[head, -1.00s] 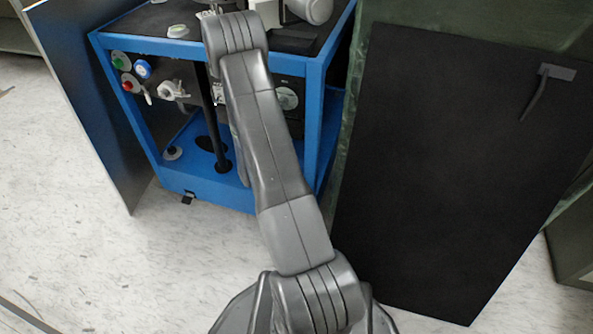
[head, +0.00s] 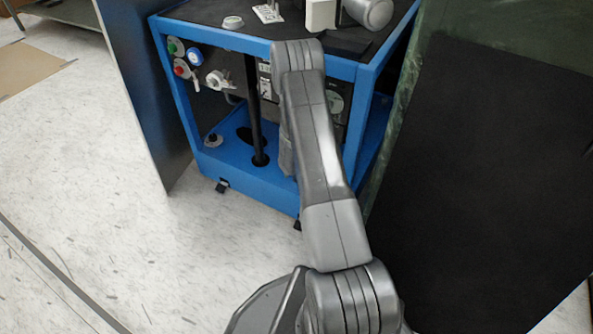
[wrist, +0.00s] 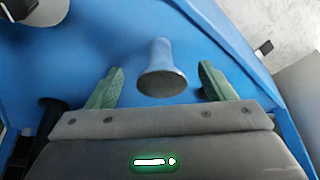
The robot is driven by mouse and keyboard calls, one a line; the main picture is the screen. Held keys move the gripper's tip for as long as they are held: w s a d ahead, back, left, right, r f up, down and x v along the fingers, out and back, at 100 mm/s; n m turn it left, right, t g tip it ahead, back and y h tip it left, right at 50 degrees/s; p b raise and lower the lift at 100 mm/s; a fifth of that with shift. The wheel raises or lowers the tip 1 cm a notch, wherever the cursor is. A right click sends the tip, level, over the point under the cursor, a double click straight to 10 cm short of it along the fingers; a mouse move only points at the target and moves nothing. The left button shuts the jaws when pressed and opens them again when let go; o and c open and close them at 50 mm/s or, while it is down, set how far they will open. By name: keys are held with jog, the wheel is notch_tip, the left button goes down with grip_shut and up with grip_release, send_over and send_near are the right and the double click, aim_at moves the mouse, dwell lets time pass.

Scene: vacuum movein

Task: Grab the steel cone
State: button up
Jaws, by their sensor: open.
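The steel cone (wrist: 163,82) shows in the wrist view as a grey-blue flared piece, wide round end towards me and narrower end away, against a blue surface. My gripper (wrist: 161,68) is open, with one green finger on each side of the cone and a gap visible on both sides. The cone appears just ahead of the palm, between the fingertips in the picture; the exact depth is hard to tell. In the head view, my arm reaches towards the blue cart (head: 258,188); the gripper and the cone do not show there.
The cart has a dark post (head: 254,110), coloured knobs and valves at its left, and a dark top carrying several items. A grey panel (head: 150,95) stands left of it, a large black panel (head: 480,190) right. Pale floor (head: 110,235) is clear at front left.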

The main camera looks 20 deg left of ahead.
jog(key=shift+w+a+r+p, duration=0.1)
jog(key=shift+w+a+p, duration=0.25)
jog(key=shift+w+p, duration=0.15)
jog(key=b+x, duration=0.1)
jog(key=x, duration=0.4)
jog(key=shift+a, duration=0.1)
jog(key=c, duration=1)
